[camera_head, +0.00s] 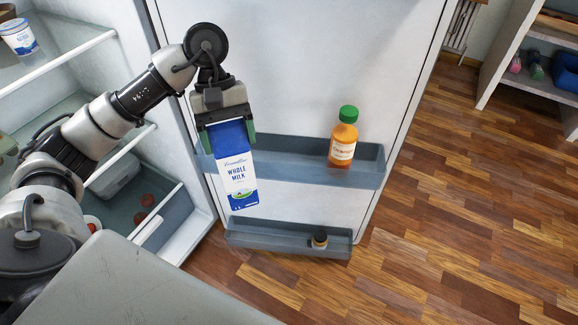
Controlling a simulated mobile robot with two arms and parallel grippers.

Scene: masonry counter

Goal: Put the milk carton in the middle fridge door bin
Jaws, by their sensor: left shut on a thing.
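The blue and white milk carton (238,178) hangs upright in my left gripper (229,135), which is shut on its upper part. The carton appears in front of the left part of the door bin (290,160) that holds the orange bottle. Its base shows lower in the picture than that bin's front wall. I cannot tell how far it is from the bin. A lower door bin (285,240) is below. No bin shows above these two in this view. My right gripper is not in view.
An orange juice bottle with a green cap (343,140) stands in the right part of the upper visible bin. A small dark-lidded jar (320,239) is in the lower bin. The fridge shelves (60,62) are at left, holding a white tub (18,38).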

